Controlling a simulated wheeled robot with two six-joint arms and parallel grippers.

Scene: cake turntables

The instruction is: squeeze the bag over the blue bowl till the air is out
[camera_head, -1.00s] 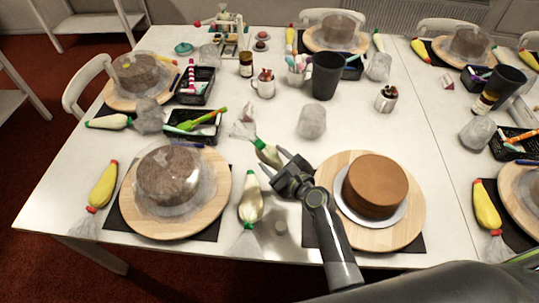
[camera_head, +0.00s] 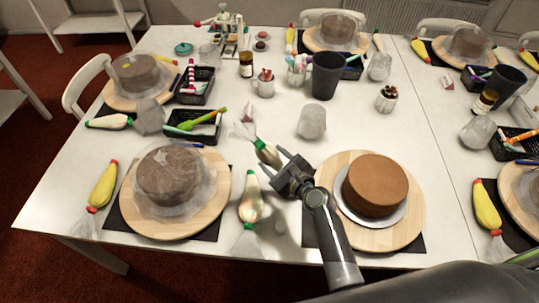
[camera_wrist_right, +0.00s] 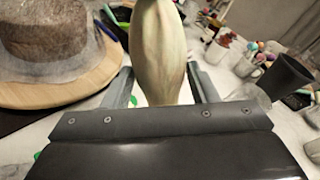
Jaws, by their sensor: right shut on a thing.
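My right gripper (camera_head: 272,168) is shut on a cream piping bag with a green band (camera_head: 266,152) and holds it tilted above the table between two turntables. The bag's clear, crumpled end points up and left in the head view. In the right wrist view the bag's full, pale body (camera_wrist_right: 157,50) stands between the two fingers. A small teal dish (camera_head: 183,48) sits at the far left, well away from the bag; no plainly blue bowl shows. My left gripper is not in view.
A second cream bag (camera_head: 250,206) lies just left of my gripper. A wrapped cake on a wooden turntable (camera_head: 222,202) stands left, a bare brown cake (camera_head: 376,184) right. A clear crumpled lump (camera_head: 312,121), a mug (camera_head: 265,84) and a dark cup (camera_head: 327,75) stand behind.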

